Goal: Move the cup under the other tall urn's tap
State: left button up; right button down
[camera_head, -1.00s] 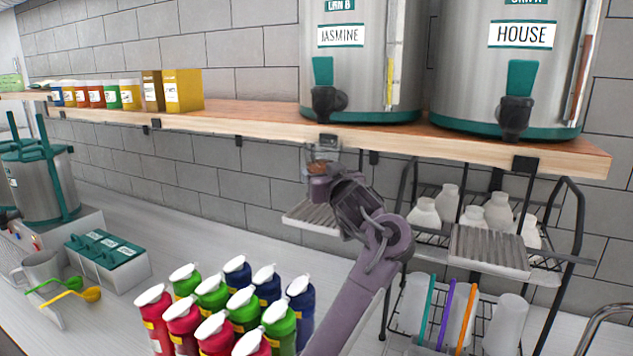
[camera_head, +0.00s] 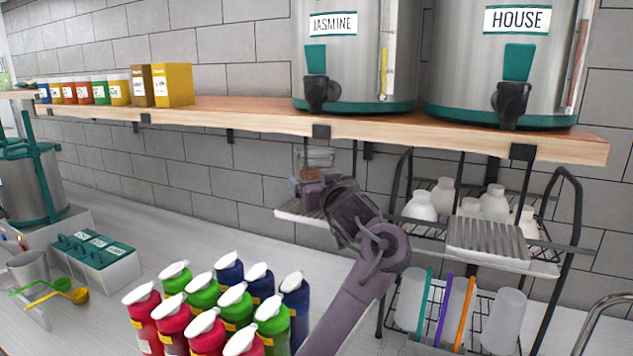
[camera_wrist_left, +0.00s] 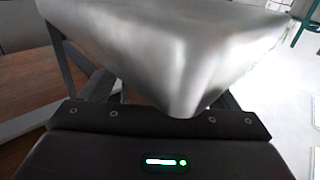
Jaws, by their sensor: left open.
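A small clear cup (camera_head: 316,158) with a brownish lower part shows just below the shelf edge, under the jasmine urn (camera_head: 345,50) and its tap (camera_head: 318,92). My left gripper (camera_head: 311,186) is open at the cup, above the left drip tray (camera_head: 290,210). The gripper hides the cup's base, so I cannot tell whether it touches the tray. The other tall urn, labelled HOUSE (camera_head: 465,60), stands to the right, with its tap (camera_head: 510,104) above the right drip tray (camera_head: 487,240). In the left wrist view a blurred silvery surface (camera_wrist_left: 180,50) fills the space ahead. My right gripper is out of view.
A wooden shelf (camera_head: 230,112) carries the urns. A wire rack (camera_head: 545,265) holds white bottles (camera_head: 420,206) and clear cups (camera_head: 503,320). Several coloured bottles (camera_head: 235,310) stand on the counter left of my arm.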

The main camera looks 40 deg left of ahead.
pick_arm(q)
jog(key=shift+f, duration=0.1)
jog(key=shift+d+f+b, duration=0.15)
jog(key=shift+d+b, duration=0.15)
jog(key=shift+b, duration=0.05)
jog(key=b+v, duration=0.4)
jog(key=v, duration=0.7)
jog(key=shift+s, duration=0.25)
